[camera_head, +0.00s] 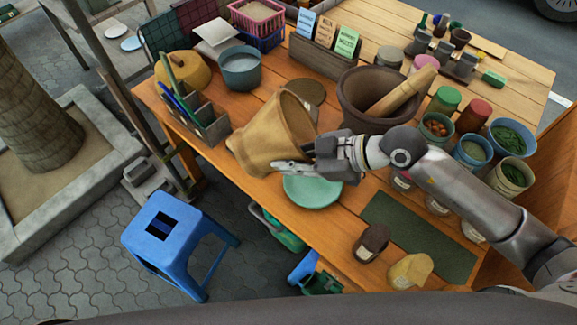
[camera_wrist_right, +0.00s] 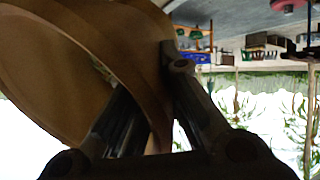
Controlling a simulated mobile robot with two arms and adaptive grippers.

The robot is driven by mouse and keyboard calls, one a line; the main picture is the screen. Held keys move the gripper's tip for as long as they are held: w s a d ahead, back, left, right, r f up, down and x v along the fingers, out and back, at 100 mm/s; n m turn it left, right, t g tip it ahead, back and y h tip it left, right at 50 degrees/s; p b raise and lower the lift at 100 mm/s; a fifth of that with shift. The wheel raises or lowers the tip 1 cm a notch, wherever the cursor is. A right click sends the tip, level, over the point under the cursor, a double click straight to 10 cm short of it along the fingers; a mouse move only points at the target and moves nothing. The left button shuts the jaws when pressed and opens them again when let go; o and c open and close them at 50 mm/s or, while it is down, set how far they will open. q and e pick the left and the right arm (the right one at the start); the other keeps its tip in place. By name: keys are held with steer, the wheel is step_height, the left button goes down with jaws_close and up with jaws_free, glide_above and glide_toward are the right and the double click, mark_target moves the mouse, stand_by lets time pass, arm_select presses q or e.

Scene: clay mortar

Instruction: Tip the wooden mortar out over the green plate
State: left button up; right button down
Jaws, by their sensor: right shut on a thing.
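The wooden mortar (camera_head: 265,138) is a tan, flared vessel, held tilted in the air above the table's front part in the head view. My right gripper (camera_head: 312,160) is shut on the mortar. In the right wrist view the mortar (camera_wrist_right: 110,40) fills the upper left, with the fingers (camera_wrist_right: 150,100) on its wall. The green plate (camera_head: 313,190) lies on the table below the gripper, partly hidden by it. I cannot see what the mortar holds or anything falling from it. My left gripper is in neither view.
A large dark clay mortar (camera_head: 358,98) with a wooden pestle (camera_head: 402,92) stands behind my right gripper. Several bowls and jars (camera_head: 473,115) crowd the right side. A blue stool (camera_head: 172,228) stands on the ground.

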steer(key=shift+w+d+f+m+t+y+b, duration=0.15)
steer(key=shift+d+f+y+b, duration=0.4)
steer(key=shift+b, duration=1.25)
steer(key=shift+s+d+f+m+t+y+b, duration=0.15)
steer(key=shift+f+y+b, duration=0.55)
steer(key=shift+b, duration=1.15)
steer(key=shift+w+d+f+m+t+y+b, duration=0.15)
steer(key=shift+d+f+y+b, duration=0.25)
steer(key=shift+y+b, duration=1)
steer(key=b, duration=0.3)
steer(key=shift+d+f+m, duration=0.15)
steer(key=shift+d+m, duration=0.1)
steer(key=shift+d, duration=0.1)
